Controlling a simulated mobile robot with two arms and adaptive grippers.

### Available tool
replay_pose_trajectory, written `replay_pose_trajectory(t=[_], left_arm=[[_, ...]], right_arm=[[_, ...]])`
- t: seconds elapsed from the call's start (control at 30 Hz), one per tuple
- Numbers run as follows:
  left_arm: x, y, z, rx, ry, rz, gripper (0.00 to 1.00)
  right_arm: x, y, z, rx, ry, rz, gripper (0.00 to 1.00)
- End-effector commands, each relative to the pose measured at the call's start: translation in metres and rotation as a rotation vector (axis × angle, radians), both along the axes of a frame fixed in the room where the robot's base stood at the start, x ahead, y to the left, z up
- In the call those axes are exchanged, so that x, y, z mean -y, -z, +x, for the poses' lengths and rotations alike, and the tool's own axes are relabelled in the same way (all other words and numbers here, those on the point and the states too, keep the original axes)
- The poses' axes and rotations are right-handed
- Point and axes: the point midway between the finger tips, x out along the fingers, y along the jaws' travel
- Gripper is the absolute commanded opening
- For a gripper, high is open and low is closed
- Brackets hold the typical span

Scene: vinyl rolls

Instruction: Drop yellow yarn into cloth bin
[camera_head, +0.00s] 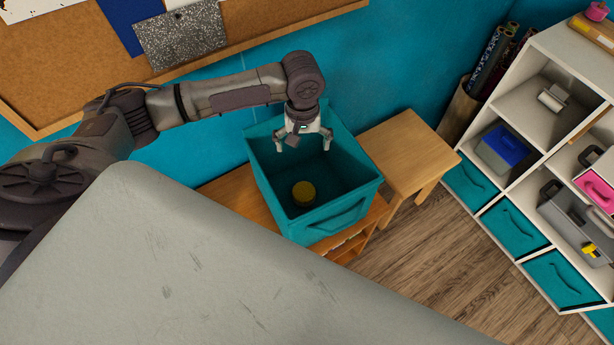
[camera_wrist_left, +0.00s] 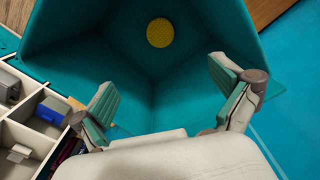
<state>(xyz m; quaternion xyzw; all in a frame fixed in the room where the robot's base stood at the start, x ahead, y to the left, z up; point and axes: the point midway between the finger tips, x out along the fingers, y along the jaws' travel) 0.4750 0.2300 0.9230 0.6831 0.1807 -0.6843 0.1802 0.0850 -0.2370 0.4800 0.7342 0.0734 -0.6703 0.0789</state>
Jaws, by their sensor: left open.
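The yellow yarn (camera_head: 303,193) lies at the bottom of the teal cloth bin (camera_head: 340,205). In the left wrist view the yarn (camera_wrist_left: 160,32) shows as a round yellow shape inside the bin (camera_wrist_left: 75,65), near the top of the picture. My left gripper (camera_head: 302,143) is over the back part of the bin, fingers pointing down and spread apart. The left wrist view shows the same fingers (camera_wrist_left: 165,108) wide apart with nothing between them, clear of the yarn. My right gripper is not seen.
The bin stands on a wooden shelf unit (camera_head: 236,194) beside a small wooden table (camera_head: 405,150). A white shelf (camera_head: 545,125) with toolboxes and teal drawers is at the right. A cork board (camera_head: 60,70) hangs on the teal wall. Wooden floor (camera_head: 425,265) is clear.

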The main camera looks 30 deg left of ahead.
Motion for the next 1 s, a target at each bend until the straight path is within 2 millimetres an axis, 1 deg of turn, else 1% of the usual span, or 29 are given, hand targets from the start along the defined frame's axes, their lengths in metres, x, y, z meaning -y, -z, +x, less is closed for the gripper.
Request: replay_pose_trajectory(t=[0.3, 0.4, 0.5, 0.6, 0.7, 1.0], left_arm=[[0.000, -0.067, 0.001, 0.006, 0.000, 0.000, 1.00], [0.000, -0.085, 0.001, 0.005, 0.002, -0.001, 1.00], [0.000, -0.098, 0.001, 0.004, 0.001, -0.001, 1.00], [0.000, -0.106, 0.001, 0.003, 0.001, 0.001, 1.00], [0.000, -0.109, 0.001, 0.003, 0.001, 0.001, 1.00], [0.000, -0.109, 0.000, 0.002, 0.001, 0.000, 1.00]], right_arm=[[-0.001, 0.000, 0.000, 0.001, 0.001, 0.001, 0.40], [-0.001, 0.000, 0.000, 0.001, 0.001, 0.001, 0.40], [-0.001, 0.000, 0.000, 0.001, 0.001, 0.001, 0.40], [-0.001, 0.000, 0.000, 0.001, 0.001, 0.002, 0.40], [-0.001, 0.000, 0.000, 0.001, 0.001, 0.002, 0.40], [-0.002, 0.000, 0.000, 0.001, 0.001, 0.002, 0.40]])
